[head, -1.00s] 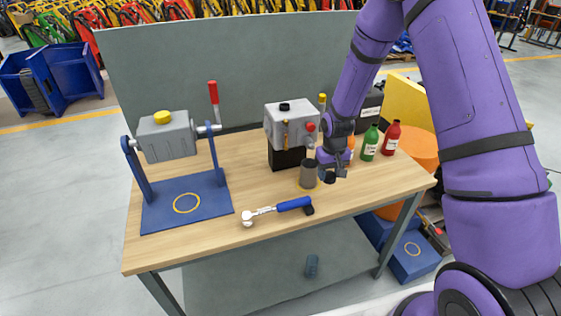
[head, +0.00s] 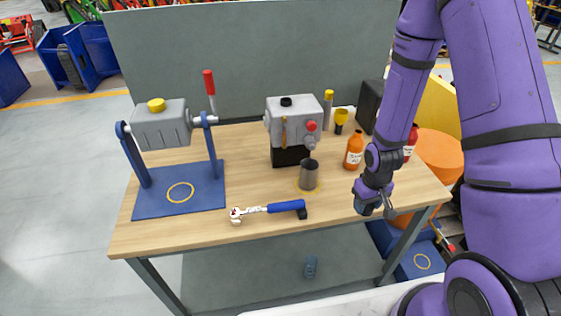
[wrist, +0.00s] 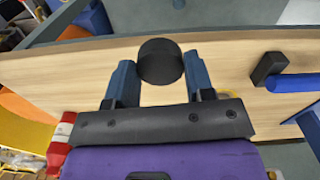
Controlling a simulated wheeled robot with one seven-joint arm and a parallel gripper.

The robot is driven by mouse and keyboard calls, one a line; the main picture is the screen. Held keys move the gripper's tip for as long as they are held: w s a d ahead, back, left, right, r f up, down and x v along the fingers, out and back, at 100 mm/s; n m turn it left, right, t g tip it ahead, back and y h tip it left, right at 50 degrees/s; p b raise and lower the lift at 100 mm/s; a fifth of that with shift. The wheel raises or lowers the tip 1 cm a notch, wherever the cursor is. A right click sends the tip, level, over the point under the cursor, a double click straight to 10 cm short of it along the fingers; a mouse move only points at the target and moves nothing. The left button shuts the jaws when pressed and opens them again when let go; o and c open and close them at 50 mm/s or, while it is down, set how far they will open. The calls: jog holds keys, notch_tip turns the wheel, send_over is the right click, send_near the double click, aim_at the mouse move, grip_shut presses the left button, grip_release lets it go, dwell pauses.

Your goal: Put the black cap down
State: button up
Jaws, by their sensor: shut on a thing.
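The black cap (wrist: 160,61) is a short dark cylinder held between the blue fingertips of my gripper (wrist: 160,78) in the wrist view. My gripper is shut on it. In the head view my gripper (head: 376,207) is at the front right of the wooden workbench (head: 250,172), near its front edge. I cannot make out the cap clearly there. In the wrist view the cap shows against the wood close to the bench's edge. Its height above the wood is hard to tell.
A torque wrench (head: 286,207) with a blue handle lies left of my gripper. A grey metal cup (head: 308,175) stands behind it, below a grey machine (head: 294,120). An orange bottle (head: 354,152) and a red bottle (head: 410,142) stand behind. The wood between cup and gripper is clear.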

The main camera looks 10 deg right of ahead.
jog(key=shift+s+d, duration=0.15)
jog(key=shift+s, duration=1.1)
jog(key=w+d, duration=0.3)
jog(key=w, duration=0.1)
jog(key=w+d+f, duration=0.1)
jog(key=w+d, duration=0.2)
jog(key=w, duration=0.1)
jog(key=w+d, duration=0.3)
jog(key=w, duration=0.1)
jog(key=shift+w+d+f, duration=0.2)
jog(key=shift+d+f, duration=0.05)
jog(key=shift+d, duration=0.15)
jog(key=shift+f, duration=1.75)
jog(key=shift+f, duration=0.15)
jog(key=o, duration=0.9)
